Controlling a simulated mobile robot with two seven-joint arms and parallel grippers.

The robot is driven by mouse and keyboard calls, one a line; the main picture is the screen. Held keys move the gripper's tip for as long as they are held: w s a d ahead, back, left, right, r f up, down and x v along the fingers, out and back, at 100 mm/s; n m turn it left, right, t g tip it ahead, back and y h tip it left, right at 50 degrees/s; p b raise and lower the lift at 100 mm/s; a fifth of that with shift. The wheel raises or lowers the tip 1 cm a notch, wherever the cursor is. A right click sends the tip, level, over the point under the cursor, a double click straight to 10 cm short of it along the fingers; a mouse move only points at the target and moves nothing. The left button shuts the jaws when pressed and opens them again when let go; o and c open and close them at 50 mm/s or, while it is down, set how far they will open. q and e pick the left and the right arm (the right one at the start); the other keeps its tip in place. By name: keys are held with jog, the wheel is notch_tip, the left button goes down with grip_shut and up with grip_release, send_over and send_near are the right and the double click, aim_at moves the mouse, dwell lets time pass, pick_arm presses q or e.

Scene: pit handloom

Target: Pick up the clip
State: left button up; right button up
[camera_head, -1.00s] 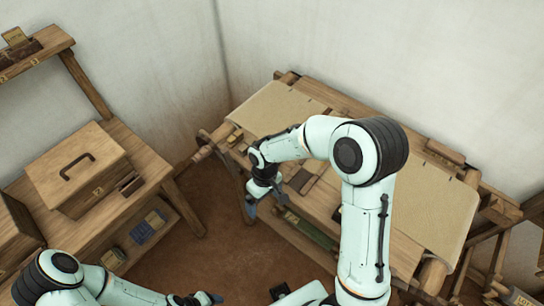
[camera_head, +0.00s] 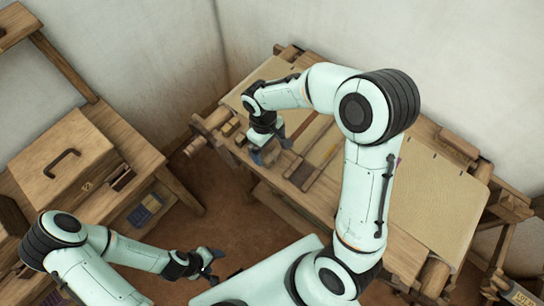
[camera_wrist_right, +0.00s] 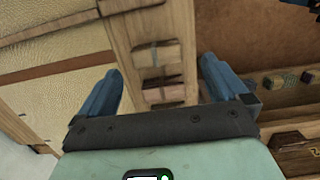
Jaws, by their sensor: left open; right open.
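No clip can be made out for certain. In the right wrist view, a pale small block (camera_wrist_right: 158,55) and a pinkish-brown small block (camera_wrist_right: 164,94) lie on a wooden board of the loom (camera_wrist_right: 125,42), between and ahead of my fingers; I cannot tell whether either is the clip. My right gripper (camera_head: 271,150) is open, with blue fingers pointing down over the front left part of the loom; it also shows in the right wrist view (camera_wrist_right: 163,85), with nothing held. My left gripper (camera_head: 213,262) is open and empty, low over the floor and away from the loom.
A wooden chest (camera_head: 62,160) with a dark handle stands on the bench at left, with small items on a shelf below. Pale cloth (camera_head: 435,200) covers the loom's right part. Bare floor (camera_head: 200,225) lies between bench and loom. Walls close off the back.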

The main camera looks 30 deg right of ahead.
aim_at(272, 155)
jog(key=f, duration=0.5)
jog(key=shift+s+d+f, duration=0.3)
jog(key=shift+d+f, duration=0.1)
jog(key=c, duration=1)
jog(key=shift+r, duration=0.1)
